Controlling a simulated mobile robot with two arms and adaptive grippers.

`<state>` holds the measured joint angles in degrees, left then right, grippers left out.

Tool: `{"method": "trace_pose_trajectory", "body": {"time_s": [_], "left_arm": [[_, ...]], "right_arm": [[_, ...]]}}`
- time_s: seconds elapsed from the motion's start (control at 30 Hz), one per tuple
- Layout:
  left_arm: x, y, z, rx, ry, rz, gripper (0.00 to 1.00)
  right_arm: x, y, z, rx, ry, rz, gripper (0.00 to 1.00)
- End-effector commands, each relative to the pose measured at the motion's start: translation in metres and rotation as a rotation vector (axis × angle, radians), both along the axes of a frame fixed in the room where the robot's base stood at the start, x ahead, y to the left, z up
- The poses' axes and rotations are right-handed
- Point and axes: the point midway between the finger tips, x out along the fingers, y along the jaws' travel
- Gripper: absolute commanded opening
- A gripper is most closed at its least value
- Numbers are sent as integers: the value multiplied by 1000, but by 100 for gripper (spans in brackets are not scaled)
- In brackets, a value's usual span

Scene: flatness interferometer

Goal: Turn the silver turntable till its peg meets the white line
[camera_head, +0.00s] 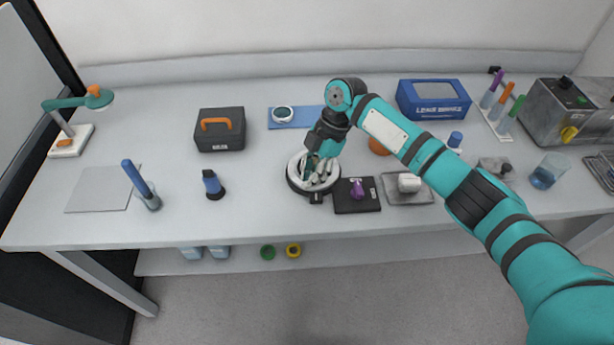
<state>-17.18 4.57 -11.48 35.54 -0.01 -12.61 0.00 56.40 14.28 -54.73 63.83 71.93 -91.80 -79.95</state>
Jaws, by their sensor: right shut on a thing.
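The silver turntable (294,177) is a round, pale disc on a dark base near the front middle of the table. My right gripper (317,173) points down over it from above, its fingers within the disc's outline. It is shut on the turntable's peg, which the fingers mostly hide. I cannot make out the white line from here. A small dark tab shows at the front of the base. My left gripper is not in view.
An orange round thing (378,147) is partly behind my arm.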

Motion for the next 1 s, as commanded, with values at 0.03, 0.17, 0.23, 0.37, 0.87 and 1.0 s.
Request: {"method": "trace_pose_trajectory", "body": {"time_s": [0.03,0.17,0.23,0.37,0.87,1.0], "left_arm": [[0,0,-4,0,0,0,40],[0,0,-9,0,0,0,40],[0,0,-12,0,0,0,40],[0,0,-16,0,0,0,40],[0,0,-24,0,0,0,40],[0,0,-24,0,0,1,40]], "right_arm": [[1,-2,-1,0,-2,20,0],[1,-5,-1,0,-2,83,0],[0,-6,-1,-1,-3,115,0],[0,-9,0,0,-3,168,0],[0,-16,1,0,-4,279,0],[0,-16,1,0,-4,284,0]]}}
